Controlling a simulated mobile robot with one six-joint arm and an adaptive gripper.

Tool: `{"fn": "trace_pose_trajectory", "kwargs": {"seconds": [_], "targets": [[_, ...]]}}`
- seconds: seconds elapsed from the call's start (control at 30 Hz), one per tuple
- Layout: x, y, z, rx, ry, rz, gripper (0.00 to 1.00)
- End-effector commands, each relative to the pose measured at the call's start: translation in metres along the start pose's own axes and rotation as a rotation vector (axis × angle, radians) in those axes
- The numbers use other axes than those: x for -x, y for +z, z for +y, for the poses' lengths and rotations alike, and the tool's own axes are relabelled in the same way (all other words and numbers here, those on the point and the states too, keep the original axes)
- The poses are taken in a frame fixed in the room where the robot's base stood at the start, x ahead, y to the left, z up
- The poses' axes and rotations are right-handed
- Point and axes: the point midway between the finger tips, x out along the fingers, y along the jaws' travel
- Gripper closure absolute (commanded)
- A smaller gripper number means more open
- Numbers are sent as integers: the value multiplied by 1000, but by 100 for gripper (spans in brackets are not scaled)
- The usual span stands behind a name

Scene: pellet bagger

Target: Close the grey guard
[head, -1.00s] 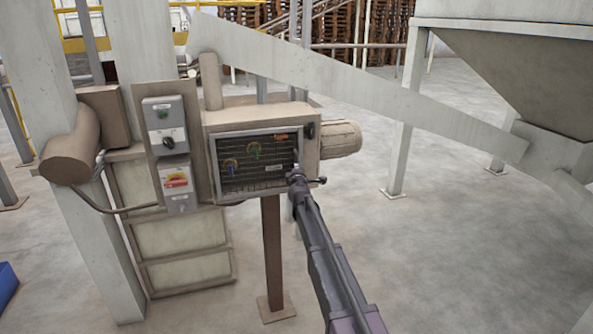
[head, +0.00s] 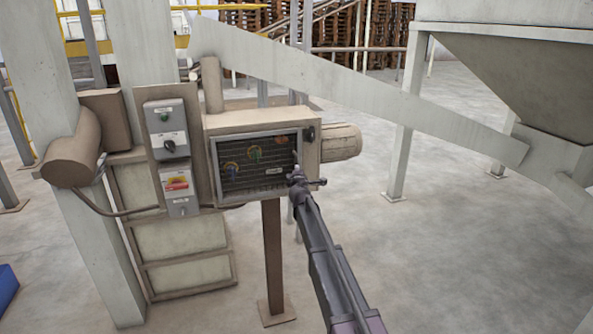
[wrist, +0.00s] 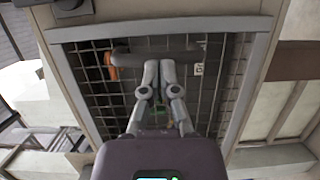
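The grey guard is a mesh panel in a grey frame on the front of a beige box, seen in the head view (head: 216,178) and filling most of the wrist view (wrist: 62,88). A dark horizontal handle bar (wrist: 125,54) crosses it in the wrist view. My gripper (wrist: 159,64) has its fingers together, tips at the middle of the bar; I cannot tell whether they touch it. In the head view my gripper (head: 297,172) is at the guard's right edge. Coloured parts show through the mesh. Whether the guard is fully closed is unclear.
Left of the box are a grey switch box (head: 166,130) and a red-and-yellow isolator (head: 178,190). A motor (head: 341,142) sticks out right of the box. A sloping beam (head: 370,88) passes behind it, and a hopper (head: 515,75) stands right. The floor to the right is open.

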Motion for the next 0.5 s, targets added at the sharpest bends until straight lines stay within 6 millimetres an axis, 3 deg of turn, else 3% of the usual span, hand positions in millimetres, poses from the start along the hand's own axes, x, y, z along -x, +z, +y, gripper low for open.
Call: {"fn": "trace_pose_trajectory", "kwargs": {"seconds": [0.5], "targets": [[87,7,1,-1,1,0,100]]}}
